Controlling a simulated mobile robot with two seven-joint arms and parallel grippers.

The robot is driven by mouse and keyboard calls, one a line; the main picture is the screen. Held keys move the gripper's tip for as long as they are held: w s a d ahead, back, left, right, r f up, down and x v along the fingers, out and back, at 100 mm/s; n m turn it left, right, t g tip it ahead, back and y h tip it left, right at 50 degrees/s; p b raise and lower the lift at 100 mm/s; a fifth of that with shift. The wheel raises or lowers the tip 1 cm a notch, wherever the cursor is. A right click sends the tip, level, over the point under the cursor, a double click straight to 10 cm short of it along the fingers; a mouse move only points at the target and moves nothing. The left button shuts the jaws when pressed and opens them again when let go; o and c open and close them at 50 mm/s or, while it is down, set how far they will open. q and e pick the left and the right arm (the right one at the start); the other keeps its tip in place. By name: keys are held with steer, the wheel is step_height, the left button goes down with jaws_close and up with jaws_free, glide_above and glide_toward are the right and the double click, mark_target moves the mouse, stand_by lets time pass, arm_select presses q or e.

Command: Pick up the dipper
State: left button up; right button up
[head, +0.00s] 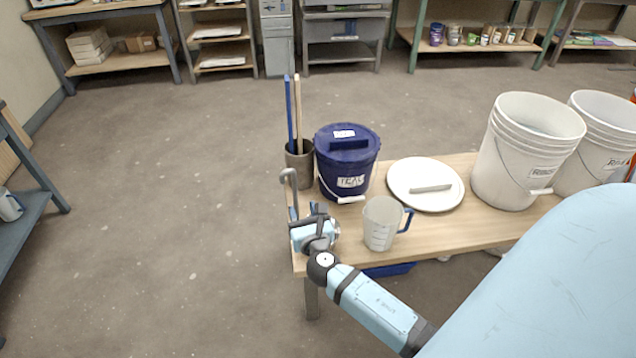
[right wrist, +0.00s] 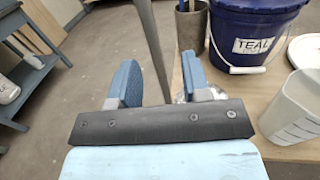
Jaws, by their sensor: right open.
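The dipper (head: 292,190) has a long grey handle with a hook at its top. It stands upright at the left end of the wooden table. In the right wrist view its handle (right wrist: 152,40) runs down between the two blue fingers, with space around it. A bit of shiny metal, perhaps its cup, shows behind the right finger; the lower part is mostly hidden. My right gripper (head: 316,210) is open around the handle, and its fingers also show in the right wrist view (right wrist: 159,75). My left gripper is not in view.
On the table (head: 465,235) are a blue TEAL bucket (head: 345,165), a grey pot with sticks (head: 300,165), a clear measuring jug (head: 381,225), a white lid (head: 408,174) and a white bucket (head: 515,160). Floor left of the table is clear.

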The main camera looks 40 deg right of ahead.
mark_target(296, 198)
steer(key=x, duration=0.6)
steer(key=shift+w+a+r+b, duration=0.1)
steer(key=shift+w+r+b, duration=0.1)
steer(key=shift+w+b, duration=0.25)
steer(key=shift+w, duration=0.25)
jaws_close()
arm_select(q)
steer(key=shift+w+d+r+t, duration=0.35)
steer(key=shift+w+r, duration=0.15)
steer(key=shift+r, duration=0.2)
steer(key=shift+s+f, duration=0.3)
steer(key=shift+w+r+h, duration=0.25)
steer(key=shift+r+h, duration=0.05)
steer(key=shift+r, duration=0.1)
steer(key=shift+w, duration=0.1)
